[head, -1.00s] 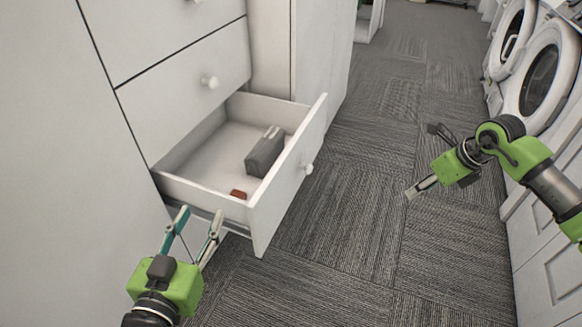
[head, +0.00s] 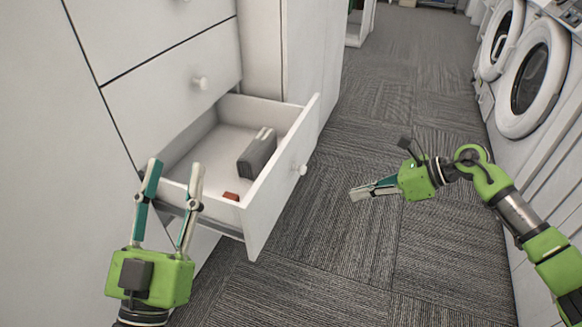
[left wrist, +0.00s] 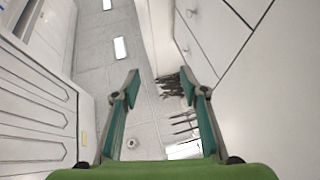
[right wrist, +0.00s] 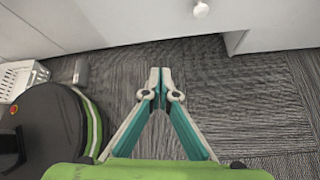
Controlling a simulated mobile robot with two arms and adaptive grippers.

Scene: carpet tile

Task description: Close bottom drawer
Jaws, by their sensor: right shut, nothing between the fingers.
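The bottom drawer (head: 272,192) is pulled out of the white cabinet, with its round knob (head: 303,170) on the front. A grey box (head: 257,154) and a small reddish-brown item (head: 231,196) lie inside it. The drawer front and knob also show at the top of the right wrist view (right wrist: 201,9). My left gripper (head: 174,171) is open and empty, pointing up in front of the drawer's near left side; whether it touches is unclear. My right gripper (head: 356,193) is shut and empty, to the right of the drawer front and apart from it.
Another closed drawer (head: 175,90) with a knob sits above. White front-loading washers (head: 535,80) line the right side. Grey carpet (head: 340,250) lies clear between them and the cabinet. A white basket (right wrist: 18,78) shows in the right wrist view.

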